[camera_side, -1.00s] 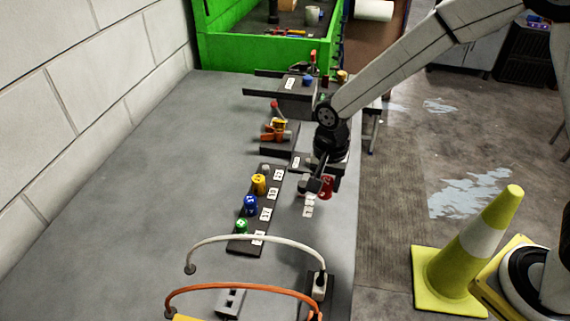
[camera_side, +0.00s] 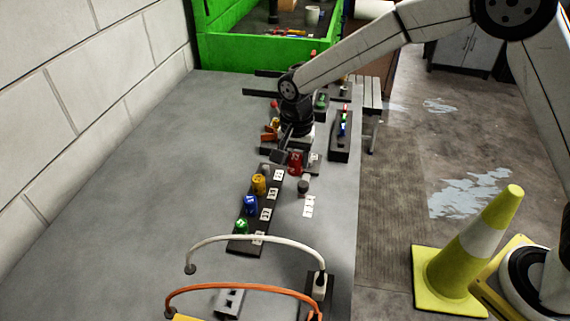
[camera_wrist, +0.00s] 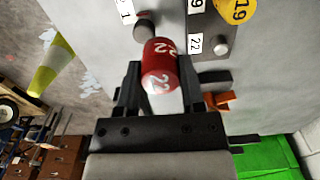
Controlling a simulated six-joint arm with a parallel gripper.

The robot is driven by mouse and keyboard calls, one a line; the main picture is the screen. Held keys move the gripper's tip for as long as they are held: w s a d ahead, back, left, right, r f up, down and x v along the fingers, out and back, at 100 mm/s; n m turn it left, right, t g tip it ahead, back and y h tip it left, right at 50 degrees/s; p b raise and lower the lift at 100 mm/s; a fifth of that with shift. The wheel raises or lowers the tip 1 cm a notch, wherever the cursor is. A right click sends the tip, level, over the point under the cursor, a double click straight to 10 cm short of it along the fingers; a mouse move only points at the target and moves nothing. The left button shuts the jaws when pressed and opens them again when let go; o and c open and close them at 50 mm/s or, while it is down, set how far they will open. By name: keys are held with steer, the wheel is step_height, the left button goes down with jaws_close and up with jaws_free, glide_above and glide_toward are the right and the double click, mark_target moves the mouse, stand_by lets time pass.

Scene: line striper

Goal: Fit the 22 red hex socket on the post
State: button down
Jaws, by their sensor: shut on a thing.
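The red hex socket (camera_side: 295,163), marked 22, is between the jaws of my gripper (camera_side: 288,154). In the wrist view the socket (camera_wrist: 161,66) is clasped by both fingers of my gripper (camera_wrist: 159,74), its numbered side showing. A dark strip rack (camera_side: 240,246) holds a yellow socket (camera_side: 259,184) marked 19, a blue socket (camera_side: 250,204) and a green socket (camera_side: 241,227). At the rack's far end a bare grey post (camera_wrist: 221,46) stands beside a label 22 (camera_wrist: 195,44). The socket is beside this post and apart from it.
A separate grey post (camera_side: 303,187) stands right of the rack, near a white label (camera_side: 309,205). Other dark holders (camera_side: 340,140) and an orange tool (camera_side: 270,134) lie beyond. A white cable (camera_side: 255,239) and an orange cable (camera_side: 240,287) arch up in front. The left table is clear.

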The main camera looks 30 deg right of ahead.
step_height(320, 180, up, 4)
glide_above(265, 166)
steer(key=shift+f, duration=0.2)
steer(key=shift+f, duration=0.15)
steer(key=shift+f, duration=2.75)
steer(key=shift+f, duration=1.75)
stand_by(1.1)
jaws_free()
steer(key=shift+r, duration=0.1)
stand_by(0.3)
